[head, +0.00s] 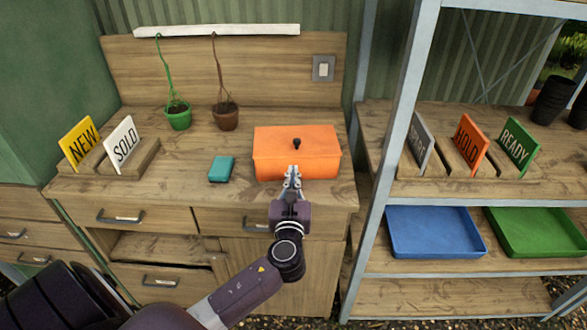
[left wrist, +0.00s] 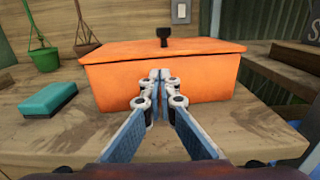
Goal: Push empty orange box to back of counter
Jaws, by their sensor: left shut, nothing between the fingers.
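An orange box (head: 275,147) with a lid and a dark knob stands on the wooden counter (head: 195,170), near its right front part. The lid is on, so its inside is hidden. My left gripper (head: 293,172) is shut and empty, with its fingertips at the box's front face. In the left wrist view the orange box (left wrist: 205,78) fills the middle, and the shut fingertips (left wrist: 160,77) are in front of its face. I cannot tell whether they touch it. My right gripper is not in view.
A teal sponge-like block (head: 221,169) lies left of the box. Two hanging pots, green (head: 178,116) and brown (head: 226,118), are behind it. NEW (head: 80,143) and SOLD (head: 122,145) signs stand at the left. Bare counter lies behind the box. A shelf post (head: 392,150) is at the right.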

